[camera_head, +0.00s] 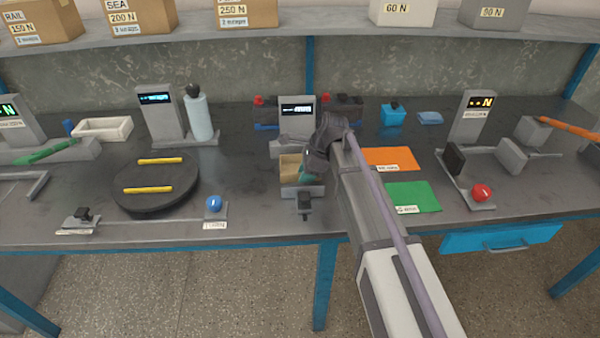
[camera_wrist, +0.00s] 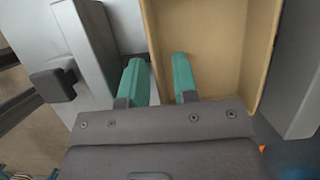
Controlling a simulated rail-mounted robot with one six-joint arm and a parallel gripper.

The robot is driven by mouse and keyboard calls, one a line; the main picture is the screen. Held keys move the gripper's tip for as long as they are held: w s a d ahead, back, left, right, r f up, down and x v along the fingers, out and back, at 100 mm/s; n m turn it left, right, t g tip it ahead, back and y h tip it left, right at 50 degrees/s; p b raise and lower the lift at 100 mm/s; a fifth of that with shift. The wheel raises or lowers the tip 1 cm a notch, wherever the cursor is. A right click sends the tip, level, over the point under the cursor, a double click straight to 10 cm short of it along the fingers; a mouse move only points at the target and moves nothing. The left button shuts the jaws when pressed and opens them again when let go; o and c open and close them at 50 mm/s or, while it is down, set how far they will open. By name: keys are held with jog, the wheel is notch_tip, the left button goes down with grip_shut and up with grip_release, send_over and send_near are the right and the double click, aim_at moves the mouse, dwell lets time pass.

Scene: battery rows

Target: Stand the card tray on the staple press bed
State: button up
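The tan card tray (camera_head: 289,166) sits on the grey bed of the staple press (camera_head: 302,190), partly hidden by my arm. In the wrist view the open tray (camera_wrist: 220,40) fills the upper middle and right, beside grey press parts. My gripper (camera_head: 306,174) is low at the tray. In the wrist view its two teal fingers (camera_wrist: 160,82) straddle the tray's left wall, one outside and one inside. A gap shows between the inner finger and the wall, so the gripper looks open. The tray's underside is hidden.
A round black turntable (camera_head: 156,182) with two yellow bars stands left. Orange (camera_head: 390,159) and green (camera_head: 412,196) mats lie right of my arm. A display post (camera_head: 297,112) rises behind the press; a black-knobbed part (camera_head: 305,205) sits at its front.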

grip_shut()
notch_tip(320, 180, up, 11)
jog(key=p, duration=1.1)
notch_tip(320, 180, down, 11)
jog(key=b, duration=1.1)
jog(key=shift+r, duration=0.2)
jog(key=shift+f, duration=0.2)
jog(key=shift+o, duration=0.3)
grip_release()
